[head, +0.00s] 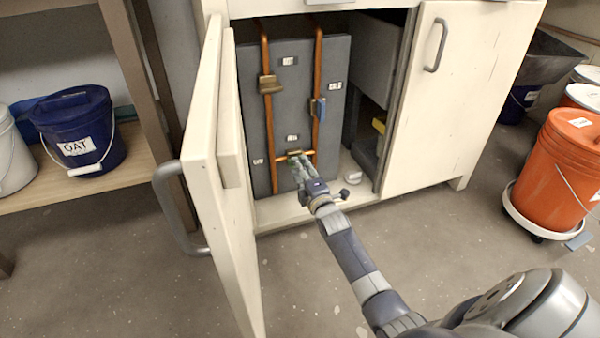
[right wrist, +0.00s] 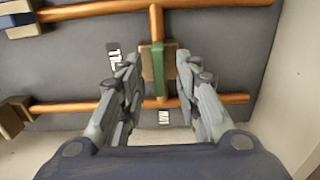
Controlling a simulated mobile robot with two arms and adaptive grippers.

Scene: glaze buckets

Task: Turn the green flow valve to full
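The green flow valve (right wrist: 158,72) is a narrow green lever on a brass block where copper pipes meet, low on a grey panel inside the open cabinet. In the right wrist view the lever stands between the two fingers of my right gripper (right wrist: 158,66), with a visible gap on each side. In the head view my right gripper (head: 299,163) reaches into the cabinet at this lower valve and mostly covers the lever. It is open. My left gripper is not in view.
A blue-handled valve (head: 318,108) and a brass valve (head: 269,84) sit higher on the grey panel (head: 285,110). The cabinet door (head: 215,170) stands open at the left. A small whitish object (head: 353,177) lies on the cabinet floor. Buckets stand at both sides.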

